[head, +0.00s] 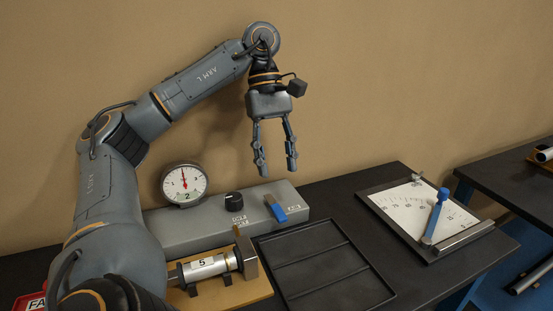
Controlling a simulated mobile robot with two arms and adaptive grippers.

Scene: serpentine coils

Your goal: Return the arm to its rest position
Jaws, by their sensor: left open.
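My left arm (205,82) comes in from the left, rises to an elbow and reaches across to the upper middle of the head view. Its gripper (277,172) points down with its two fingers apart and nothing between them. The gripper hangs above the grey console, clear of everything on the table. My right gripper is not in view.
Below stand a grey console (190,236) with a round dial (184,184), black knob (234,201) and blue lever (275,208). A silver cylinder (205,268) rests on a wooden stand. An empty black tray (322,270) and a scale board (412,212) lie right.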

